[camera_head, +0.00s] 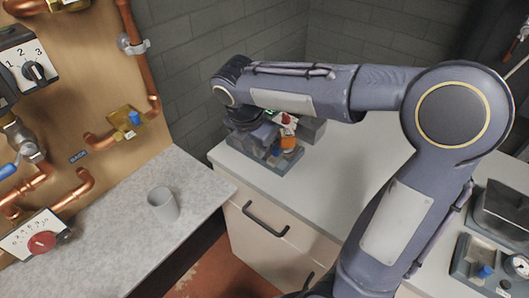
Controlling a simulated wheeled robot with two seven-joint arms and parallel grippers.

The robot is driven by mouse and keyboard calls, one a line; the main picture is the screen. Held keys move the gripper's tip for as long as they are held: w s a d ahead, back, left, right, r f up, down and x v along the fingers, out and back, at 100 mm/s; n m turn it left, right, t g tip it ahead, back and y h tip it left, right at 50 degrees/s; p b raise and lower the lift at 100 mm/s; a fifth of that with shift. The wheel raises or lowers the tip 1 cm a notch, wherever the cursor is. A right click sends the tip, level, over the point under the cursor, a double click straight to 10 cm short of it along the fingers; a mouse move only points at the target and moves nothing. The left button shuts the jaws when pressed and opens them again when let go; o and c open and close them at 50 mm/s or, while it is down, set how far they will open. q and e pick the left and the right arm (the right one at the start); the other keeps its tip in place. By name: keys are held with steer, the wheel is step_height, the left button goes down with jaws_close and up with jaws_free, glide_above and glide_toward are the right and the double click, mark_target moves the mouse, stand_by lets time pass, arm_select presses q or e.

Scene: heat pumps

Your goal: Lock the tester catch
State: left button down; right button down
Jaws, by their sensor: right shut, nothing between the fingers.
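A small tester (268,152) with a grey base sits on the white counter at the back, near the wall corner. It has an orange part (289,144) and a red-and-white part on top. My right arm reaches over from the right, and my right gripper (262,136) is at this tester, shut and empty. The wrist and gripper cover much of the tester, so I cannot make out its catch or whether the fingers touch it. A second similar unit (486,270) with a round gauge and a blue knob stands at the lower right. My left gripper is out of view.
A grey cup (163,204) stands on the speckled worktop (120,240) at the left. Behind it is a wooden panel (85,110) with copper pipes, valves and dials. A gap with reddish floor separates the worktop from the drawer cabinet (275,235). The counter between the units is mostly clear.

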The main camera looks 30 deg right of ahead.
steer(key=v, duration=0.5)
steer(key=shift+r, duration=0.1)
stand_by(0.3)
